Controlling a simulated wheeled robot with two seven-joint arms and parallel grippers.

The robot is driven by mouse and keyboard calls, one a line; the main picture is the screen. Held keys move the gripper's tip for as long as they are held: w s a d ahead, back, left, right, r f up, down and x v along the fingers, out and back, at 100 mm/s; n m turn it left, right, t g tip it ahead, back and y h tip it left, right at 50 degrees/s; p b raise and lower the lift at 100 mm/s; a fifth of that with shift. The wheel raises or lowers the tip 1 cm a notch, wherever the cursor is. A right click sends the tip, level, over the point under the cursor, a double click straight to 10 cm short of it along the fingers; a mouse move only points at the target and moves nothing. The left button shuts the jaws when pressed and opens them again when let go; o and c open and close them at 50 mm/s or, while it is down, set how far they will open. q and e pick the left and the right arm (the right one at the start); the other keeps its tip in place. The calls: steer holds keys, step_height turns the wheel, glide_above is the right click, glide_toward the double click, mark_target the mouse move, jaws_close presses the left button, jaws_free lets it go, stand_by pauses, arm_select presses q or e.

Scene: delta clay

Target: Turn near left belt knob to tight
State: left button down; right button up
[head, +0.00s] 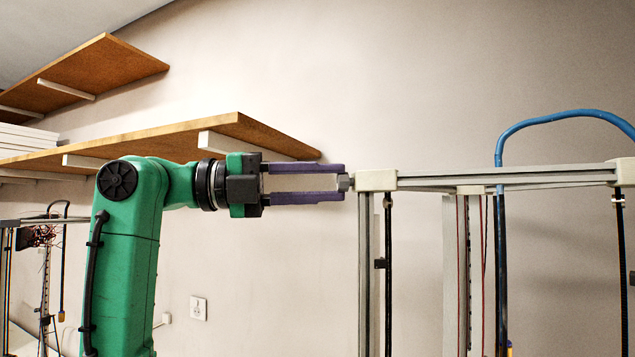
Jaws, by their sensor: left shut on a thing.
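My left gripper (340,183), on a green arm coming in from the left, points right with its two purple fingers level. The fingertips are shut on a small grey knob (346,183). The knob sits at the left end of a pale corner block (377,181) on top of a delta printer frame (500,178). The fingertips cover part of the knob, and I cannot read its setting. My right gripper does not show.
Wooden shelves (240,127) on white brackets hang on the wall behind the arm. A blue tube (560,114) arches over the frame at the right. Another machine with loose wires (45,235) stands at the far left. Bare wall with a socket (198,308) lies between.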

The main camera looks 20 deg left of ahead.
arm_select(q)
steer(key=shift+r, duration=0.1)
steer(key=c, duration=0.7)
jaws_free()
steer(key=shift+o, duration=0.5)
steer(key=shift+w+d, duration=0.1)
steer(key=shift+d, duration=0.15)
steer(key=b+v, duration=0.3)
steer(key=v, duration=1.1)
steer(key=shift+d, duration=0.1)
